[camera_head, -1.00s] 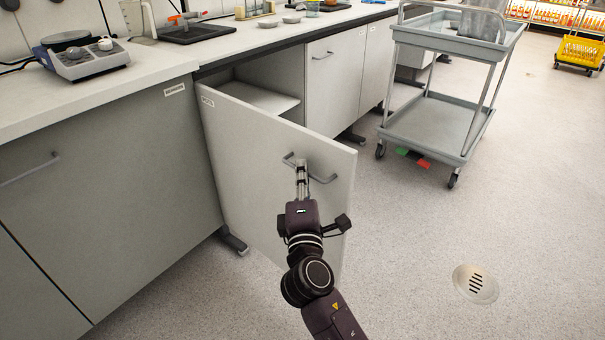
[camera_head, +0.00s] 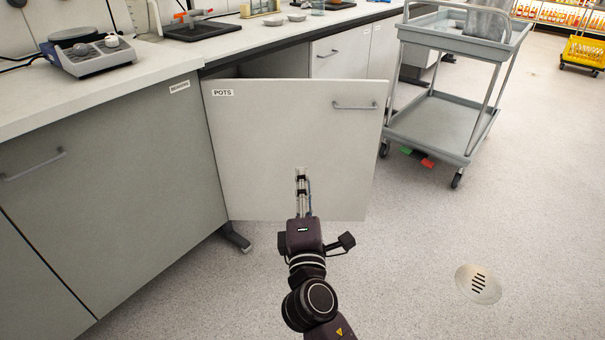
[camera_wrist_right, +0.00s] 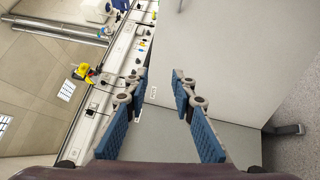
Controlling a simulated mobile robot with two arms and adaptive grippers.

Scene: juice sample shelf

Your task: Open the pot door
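The pot door (camera_head: 265,150) is a pale grey panel labelled POTS, hinged at its left side. It stands partly open, swung out from the cabinet, with a narrow dark gap above its top edge. Its bar handle (camera_head: 354,105) is near the upper right corner. My right gripper (camera_head: 301,172) is in front of the door, below and left of the handle and apart from it. In the right wrist view its blue-padded fingers (camera_wrist_right: 160,85) are spread with nothing between them. My left gripper is not in view.
A closed grey cabinet (camera_head: 110,170) adjoins on the left, under the white worktop (camera_head: 130,80) with a hotplate device (camera_head: 88,52). A grey trolley (camera_head: 440,120) stands right of the door. The floor (camera_head: 420,250) at the lower right is clear, with a drain (camera_head: 479,284).

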